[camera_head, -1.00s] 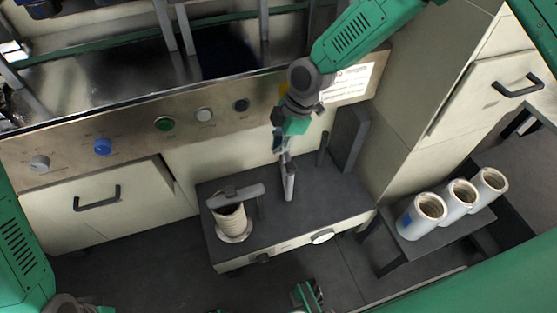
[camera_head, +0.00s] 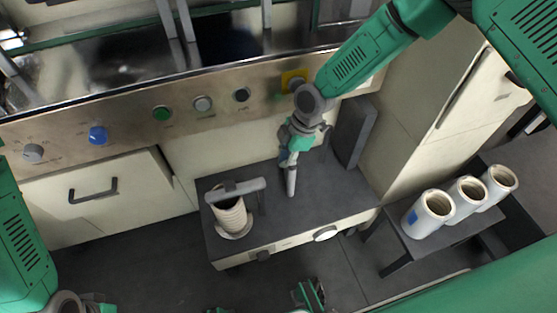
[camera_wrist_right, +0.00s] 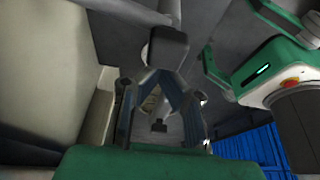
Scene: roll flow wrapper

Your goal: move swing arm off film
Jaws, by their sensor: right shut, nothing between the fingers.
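The grey swing arm (camera_head: 250,187) lies across the top of the pale ribbed film roll (camera_head: 231,218) on the dark shelf. Its near end overlaps the roll's upper rim; I cannot tell whether they touch. My right gripper (camera_head: 287,157) is shut and empty, to the right of the swing arm and apart from it, just behind a short light post (camera_head: 291,181). In the right wrist view its fingers (camera_wrist_right: 158,85) converge in front of a dark rounded block (camera_wrist_right: 168,47), which I cannot identify. My left gripper (camera_head: 309,295) shows at the bottom edge, apparently open, away from the roll.
A dark upright plate (camera_head: 351,131) stands close to the right of my right gripper. White rolls (camera_head: 428,214) stand on a low side table at right. A control panel with knobs and buttons (camera_head: 162,113) runs behind the shelf. The shelf's front right is clear.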

